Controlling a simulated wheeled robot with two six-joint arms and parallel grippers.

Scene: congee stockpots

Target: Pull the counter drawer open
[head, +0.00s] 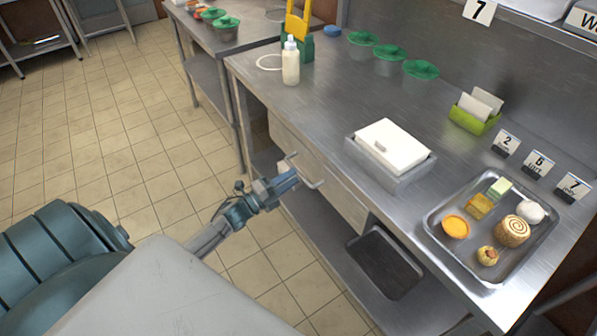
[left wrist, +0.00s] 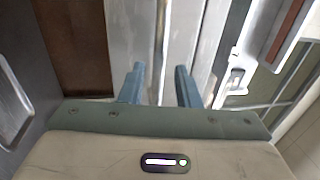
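The counter drawer (head: 338,196) has a pale front below the metal counter top and looks closed, flush with the frame. Its curved silver handle (head: 312,184) sticks out from the front. My left gripper (head: 288,180) is at the handle. In the left wrist view the two blue-grey fingertips (left wrist: 160,82) are apart, with the silver handle bar (left wrist: 161,40) running between them. I see no clear contact between fingers and bar. The gripper hides part of the handle in the head view. My right gripper is not in view.
The steel counter (head: 330,110) carries a white-lidded box (head: 392,146), a pastry tray (head: 440,246) and a squeeze bottle (head: 290,62). A lower shelf (head: 335,270) holds a dark tray (head: 384,264). The tiled floor (head: 120,140) left of the counter is clear.

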